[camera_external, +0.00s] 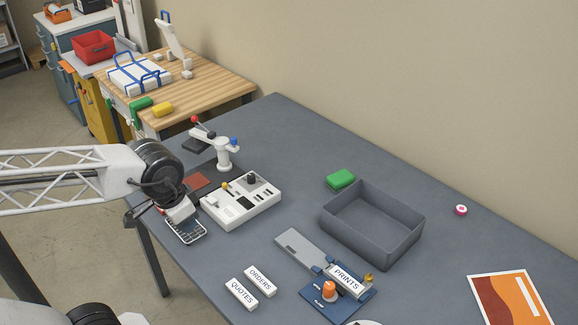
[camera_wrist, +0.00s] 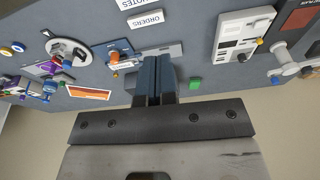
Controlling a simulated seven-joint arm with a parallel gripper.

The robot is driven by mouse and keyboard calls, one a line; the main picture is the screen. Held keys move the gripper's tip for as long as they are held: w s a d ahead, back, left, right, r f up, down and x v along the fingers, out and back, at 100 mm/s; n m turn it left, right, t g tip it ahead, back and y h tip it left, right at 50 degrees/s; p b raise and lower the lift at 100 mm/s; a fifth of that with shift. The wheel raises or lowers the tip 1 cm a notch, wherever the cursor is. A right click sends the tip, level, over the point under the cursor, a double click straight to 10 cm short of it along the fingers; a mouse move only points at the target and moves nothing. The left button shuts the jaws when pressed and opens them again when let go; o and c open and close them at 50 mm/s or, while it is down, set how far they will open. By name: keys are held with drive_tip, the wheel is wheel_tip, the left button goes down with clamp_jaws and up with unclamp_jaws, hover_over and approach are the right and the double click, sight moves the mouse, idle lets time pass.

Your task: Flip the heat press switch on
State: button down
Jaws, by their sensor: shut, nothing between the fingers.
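A white control box (camera_external: 241,203) stands on the table beside the press, with a yellow knob (camera_external: 226,186), a black knob (camera_external: 251,179) and small dark controls on top. It also shows at the upper right of the wrist view (camera_wrist: 243,36). Which control is the heat press switch, and its position, I cannot tell. The press has a white post (camera_external: 222,156), a red-tipped lever and a red-brown pad (camera_external: 196,181). My gripper (camera_wrist: 153,62) is shut and empty, apart from the box. In the external view my wrist is left of the box; the fingertips are not clear there.
A phone-like device (camera_external: 186,230) lies left of the box. A grey bin (camera_external: 392,249), green block (camera_external: 340,179) and blue fixture (camera_external: 318,299) with a PRINTS label are to the right. QUOTES (camera_external: 241,293) and ORDERS (camera_external: 260,280) labels lie in front. A wall runs along the back.

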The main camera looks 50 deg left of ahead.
drive_tip(key=w+a+m, duration=0.4)
drive_tip(key=w+a, duration=0.1)
drive_tip(key=w, duration=0.2)
drive_tip(key=m+g+h, duration=0.2)
drive_tip(key=m+g, duration=0.1)
drive_tip(key=m, duration=1)
hover_over(214, 201)
drive_tip(key=a, duration=0.3)
wheel_tip(214, 201, down, 8)
drive_tip(key=shift+d+f, duration=0.2)
drive_tip(key=shift+f, duration=0.1)
drive_tip(key=f, duration=0.4)
drive_tip(key=d+f, duration=0.1)
drive_tip(key=f, duration=0.4)
drive_tip(key=d+f, duration=0.1)
drive_tip(key=f, duration=0.3)
drive_tip(key=shift+f, duration=0.35)
